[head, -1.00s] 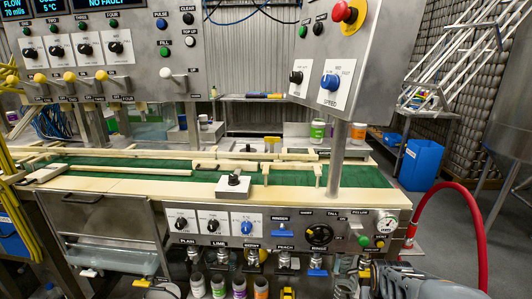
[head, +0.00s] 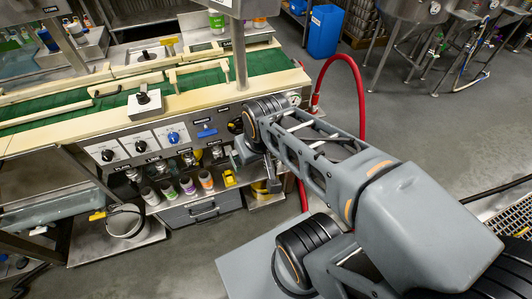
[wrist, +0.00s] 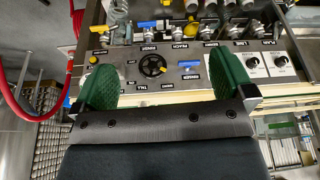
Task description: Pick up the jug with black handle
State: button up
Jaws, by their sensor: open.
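I cannot make out a jug with a black handle for certain. A round pale steel vessel (head: 125,222) with a dark curved line at its rim stands on the low shelf at left in the head view; it may be a bucket or a jug. A yellowish vessel (head: 260,188), partly hidden by my arm, stands on the lower shelf below the panel's right end. My gripper (wrist: 166,82) is open and empty in the wrist view, its green fingers spread before the upside-down control panel. In the head view my arm mostly hides it.
The control panel (head: 150,142) with its knobs fronts the green conveyor (head: 70,110). Several small cans (head: 188,186) and a yellow object (head: 229,177) sit below its nozzles. A red hose (head: 361,100) loops to the floor right of the panel. Open floor lies in front.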

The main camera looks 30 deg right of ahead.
aim_at(275, 161)
jog(key=k, duration=1.3)
jog(key=u, duration=0.8)
jog(key=i, duration=1.45)
jog(key=z, duration=0.85)
jog(key=i, duration=0.55)
jog(key=z, duration=0.55)
